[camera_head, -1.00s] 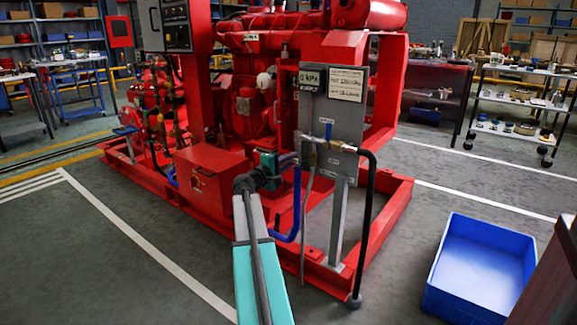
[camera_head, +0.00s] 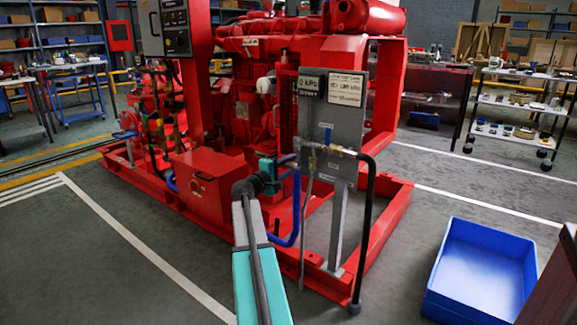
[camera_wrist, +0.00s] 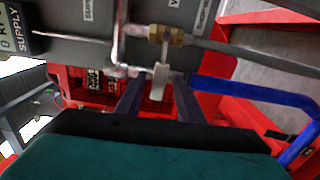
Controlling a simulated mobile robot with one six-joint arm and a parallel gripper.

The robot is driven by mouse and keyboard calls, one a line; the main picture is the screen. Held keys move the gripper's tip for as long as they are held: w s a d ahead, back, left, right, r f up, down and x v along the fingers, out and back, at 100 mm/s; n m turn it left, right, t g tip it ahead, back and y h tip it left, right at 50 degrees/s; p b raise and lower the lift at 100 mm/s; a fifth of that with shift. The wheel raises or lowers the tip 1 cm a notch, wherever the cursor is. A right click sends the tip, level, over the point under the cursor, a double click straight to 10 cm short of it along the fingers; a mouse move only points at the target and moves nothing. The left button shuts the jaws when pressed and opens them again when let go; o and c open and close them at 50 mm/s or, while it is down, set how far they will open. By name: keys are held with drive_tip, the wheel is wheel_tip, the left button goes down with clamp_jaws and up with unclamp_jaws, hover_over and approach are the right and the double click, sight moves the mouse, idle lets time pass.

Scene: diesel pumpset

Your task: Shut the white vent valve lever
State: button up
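The white vent valve lever (camera_wrist: 161,82) hangs below a brass valve fitting (camera_wrist: 168,36) on the grey panel in the wrist view. My gripper (camera_wrist: 157,92) is open, with one dark finger on each side of the lever's lower part. Gaps show between the lever and both fingers. In the head view my gripper (camera_head: 288,163) is at the lower left of the grey panel (camera_head: 345,115), small and partly merged with the piping. I cannot make out the white lever there. A blue lever (camera_head: 328,134) stands upright on the panel's brass piping.
A blue hose (camera_wrist: 255,95) runs right of the fingers in the wrist view. A black hose (camera_head: 368,215) drops from the panel to the floor. The red pumpset frame (camera_head: 390,215) surrounds the panel post. A blue bin (camera_head: 480,265) stands at right; floor at left is clear.

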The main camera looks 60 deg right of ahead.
drive_tip(key=w+a+p, duration=0.1)
drive_tip(key=a+p, duration=0.3)
drive_tip(key=a, duration=0.9)
drive_tip(key=shift+w, duration=0.15)
